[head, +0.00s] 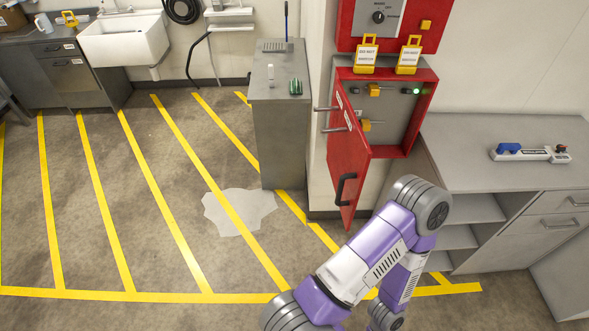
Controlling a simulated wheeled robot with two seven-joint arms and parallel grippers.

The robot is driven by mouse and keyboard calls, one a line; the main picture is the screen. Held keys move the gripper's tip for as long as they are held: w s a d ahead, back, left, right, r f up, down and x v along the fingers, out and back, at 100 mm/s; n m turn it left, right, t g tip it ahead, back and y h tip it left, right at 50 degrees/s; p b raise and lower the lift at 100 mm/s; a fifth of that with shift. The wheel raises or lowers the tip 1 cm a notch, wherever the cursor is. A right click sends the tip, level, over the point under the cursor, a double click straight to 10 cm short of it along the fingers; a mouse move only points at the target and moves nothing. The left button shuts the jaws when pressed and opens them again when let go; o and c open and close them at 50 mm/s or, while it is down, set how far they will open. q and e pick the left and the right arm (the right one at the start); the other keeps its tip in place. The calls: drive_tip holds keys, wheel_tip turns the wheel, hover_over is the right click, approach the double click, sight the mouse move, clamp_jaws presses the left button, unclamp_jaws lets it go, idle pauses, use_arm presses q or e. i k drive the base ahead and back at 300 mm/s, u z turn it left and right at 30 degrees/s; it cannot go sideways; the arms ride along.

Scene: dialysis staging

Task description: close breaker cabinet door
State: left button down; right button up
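The red breaker cabinet (425,92) is mounted on the wall right of centre. Its red door (345,150) hangs open on the left side, swung out toward me, so the grey interior shows. A black handle (345,188) sits low on the door's free edge side. Inside are yellow breaker parts (374,90) and a small green light (416,91). My purple and white arm (375,250) rises from the bottom, bends just right of the door's lower end, and folds back down. No gripper fingers show in the head view.
A grey counter (470,150) with a power strip (530,153) and open shelves stands right of the cabinet. A grey pedestal (280,130) stands left of the door. A pale wet-looking patch (238,212) lies on the yellow-striped floor, which is otherwise open to the left.

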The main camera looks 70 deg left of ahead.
sight(348, 155)
drive_tip(key=k, duration=0.2)
drive_tip(key=u, duration=1.95)
drive_tip(key=i, duration=0.45)
drive_tip(key=u, duration=0.05)
drive_tip(key=k, duration=0.45)
drive_tip(key=u, duration=2.15)
drive_tip(key=i, duration=1.3)
drive_tip(key=z, duration=1.85)
